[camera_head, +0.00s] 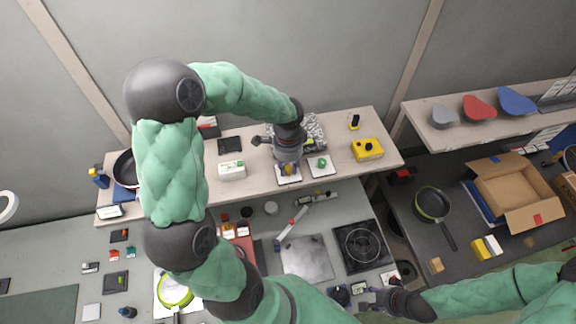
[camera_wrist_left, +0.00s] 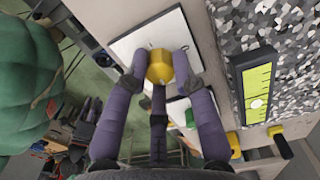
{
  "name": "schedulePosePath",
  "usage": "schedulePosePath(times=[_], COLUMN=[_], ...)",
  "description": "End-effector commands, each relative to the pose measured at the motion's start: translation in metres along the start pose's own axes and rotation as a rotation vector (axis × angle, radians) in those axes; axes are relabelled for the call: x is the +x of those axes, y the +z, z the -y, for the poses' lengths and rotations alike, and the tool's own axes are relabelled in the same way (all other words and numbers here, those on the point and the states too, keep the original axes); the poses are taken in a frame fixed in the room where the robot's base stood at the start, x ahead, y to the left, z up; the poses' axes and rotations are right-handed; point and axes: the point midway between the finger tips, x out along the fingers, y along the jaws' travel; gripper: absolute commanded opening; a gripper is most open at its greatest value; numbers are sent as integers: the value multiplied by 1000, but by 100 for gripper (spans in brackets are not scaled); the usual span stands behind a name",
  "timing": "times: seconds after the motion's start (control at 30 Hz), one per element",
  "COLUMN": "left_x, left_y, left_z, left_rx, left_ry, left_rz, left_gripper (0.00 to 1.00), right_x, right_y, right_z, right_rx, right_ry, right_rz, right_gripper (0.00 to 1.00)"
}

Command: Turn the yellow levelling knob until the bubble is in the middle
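The yellow knob (camera_wrist_left: 160,66) sits on a white plate (camera_wrist_left: 130,44) in the left wrist view. In the head view the knob (camera_head: 288,169) is mostly covered by my left gripper (camera_head: 288,163). The two fingers of my left gripper (camera_wrist_left: 161,68) are closed against opposite sides of the knob. A level with a yellow-green vial (camera_wrist_left: 258,82) lies on a speckled slab (camera_wrist_left: 284,38). Its pale bubble (camera_wrist_left: 256,103) is off the middle, towards the lower end in the left wrist view. My right gripper (camera_head: 368,298) is low in the head view, its fingers too small to judge.
A green knob (camera_head: 322,163) on another white plate stands right of the yellow one. A white box (camera_head: 232,170) is to the left, and a yellow device (camera_head: 367,149) to the right. Below the shelf are a hotplate (camera_head: 361,243) and other tools.

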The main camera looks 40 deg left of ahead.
Motion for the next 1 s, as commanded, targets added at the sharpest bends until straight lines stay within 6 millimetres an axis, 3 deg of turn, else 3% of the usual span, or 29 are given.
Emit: schedulePosePath(times=[0.23, 0.6, 0.9, 0.93, 1.0], left_x=[1, 2, 1, 1, 1], left_y=[0, 0, 1, 1, 1], left_z=[-1, -1, -1, -1, -1], left_rx=[-19, -266, -281, -281, -280], left_ry=[2, 2, 3, 3, 3], left_rz=[1, 0, 0, 0, 0], left_gripper=[0, 0, 0, 30, 49], right_x=[3, 23, 22, 22, 22], right_y=[0, -1, -1, -1, -1], right_z=[-1, -8, -8, -8, -8], right_rx=[0, 0, 0, 0, 0], right_ry=[0, 0, 0, 0, 0], right_rz=[0, 0, 0, 0, 0], right_gripper=[40, 40, 40, 40, 40])
